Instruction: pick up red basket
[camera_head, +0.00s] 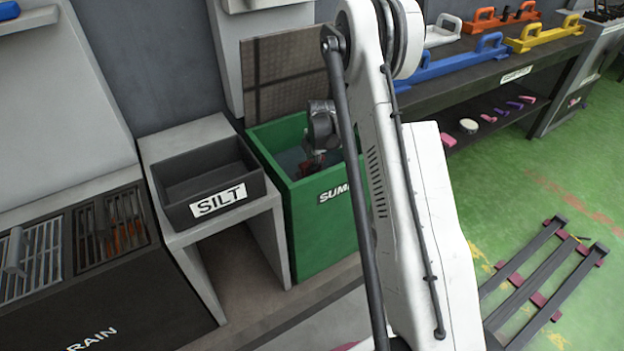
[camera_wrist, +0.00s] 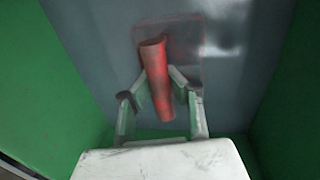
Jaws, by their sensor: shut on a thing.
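The red basket (camera_wrist: 188,48) is inside the green bin (camera_head: 269,174), whose label is partly hidden by my arm and reads "SUM". In the wrist view its red bar-shaped handle stands out clearly, while its body is a blurred reddish shape in grey, murky liquid. My gripper (camera_wrist: 161,85) is shut on the handle, with one finger on each side. In the head view my gripper (camera_head: 315,158) reaches down into the bin, and only a little dark red of the basket shows under it.
A grey tray (camera_head: 175,206) labelled "SILT" stands left of the bin. A brown textured panel (camera_head: 288,72) stands behind it. Green bin walls surround my gripper closely. A dark bench (camera_head: 470,58) with coloured handled tools is at the right.

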